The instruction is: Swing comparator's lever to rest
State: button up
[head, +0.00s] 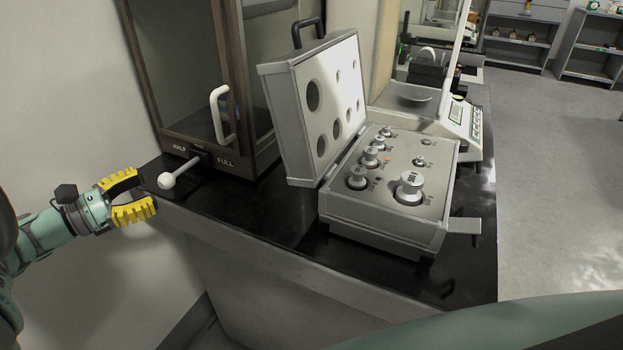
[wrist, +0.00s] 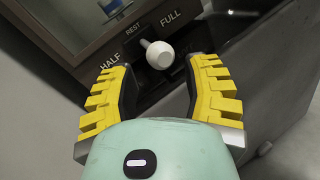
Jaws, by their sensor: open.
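The comparator (head: 190,75) is a brown-framed glass case at the left end of the black-topped table. Its lever, with a white ball knob (head: 167,180), sticks out of the front base towards me and to the left. The base carries the labels HALF, REST and FULL. In the wrist view the knob (wrist: 160,54) appears between HALF and FULL, just below REST; I cannot tell its exact setting. My gripper (head: 142,194) has yellow ribbed fingers. It is open, its fingertips (wrist: 162,78) on either side of the knob in the wrist view, with nothing gripped.
An open case of weights (head: 385,225) stands on the table (head: 265,215) to the right, its lid raised towards the comparator. A white balance (head: 452,125) stands behind it. The comparator's door has a white handle (head: 218,112). Open floor lies at the right.

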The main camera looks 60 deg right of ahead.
jog(key=v, duration=0.7)
jog(key=shift+r, duration=0.1)
dwell(0.5)
